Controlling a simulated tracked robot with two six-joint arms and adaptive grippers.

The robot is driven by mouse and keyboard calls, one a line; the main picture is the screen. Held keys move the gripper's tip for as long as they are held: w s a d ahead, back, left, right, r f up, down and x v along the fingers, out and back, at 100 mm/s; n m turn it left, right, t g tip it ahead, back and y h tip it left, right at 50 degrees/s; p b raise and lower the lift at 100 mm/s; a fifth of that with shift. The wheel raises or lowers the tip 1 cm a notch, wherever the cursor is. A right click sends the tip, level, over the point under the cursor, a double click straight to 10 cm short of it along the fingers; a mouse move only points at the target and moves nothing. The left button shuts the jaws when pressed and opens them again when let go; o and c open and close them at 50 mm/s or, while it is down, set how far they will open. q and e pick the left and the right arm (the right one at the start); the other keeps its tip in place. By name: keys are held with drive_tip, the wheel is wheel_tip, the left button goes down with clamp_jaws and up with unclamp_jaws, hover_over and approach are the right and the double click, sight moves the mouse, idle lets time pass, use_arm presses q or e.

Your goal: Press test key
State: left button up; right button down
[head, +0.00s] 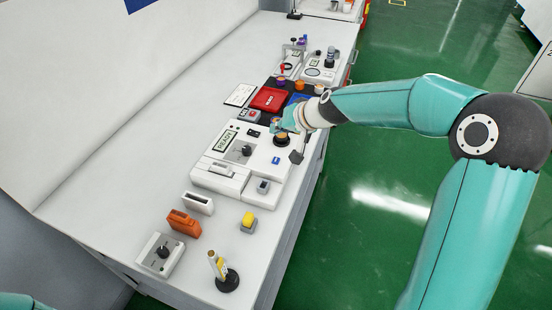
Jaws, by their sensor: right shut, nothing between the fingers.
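The white test unit (212,178) lies on the bench with a lit display reading READY (226,140), a black knob and a small blue key (276,160) near its right edge. A dark round button with an orange-yellow top (281,139) is at its upper right. I cannot read which key is labelled test. My right gripper (288,132) is shut and empty, just above or beside the round button. Its fingertips are small and partly hidden, so I cannot tell whether they touch it. My left gripper is out of view.
A red box (269,99) and several coloured caps lie beyond the unit. Nearer are a grey rocker switch (263,186), a yellow button (248,220), an orange block (184,223), a knob box (161,255) and a stand on a black base (228,281). The bench's left side is clear.

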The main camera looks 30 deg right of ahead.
sight(278, 161)
wheel_tip(278, 161, down, 8)
drive_tip(key=b, duration=0.6)
drive_tip(key=shift+r+b, duration=0.15)
drive_tip(key=shift+b, duration=0.2)
drive_tip(key=shift+f+b, duration=0.4)
drive_tip(key=shift+b, duration=0.05)
drive_tip(key=shift+f, duration=0.1)
idle(0.5)
drive_tip(key=shift+s+f+b, duration=0.1)
drive_tip(key=shift+f+b, duration=0.2)
drive_tip(key=shift+b, duration=0.2)
drive_tip(key=shift+f+b, duration=0.35)
drive_tip(key=shift+b, duration=0.1)
idle(0.5)
drive_tip(key=shift+r, duration=0.1)
drive_tip(key=shift+r+p, duration=0.65)
drive_tip(key=shift+r, duration=0.05)
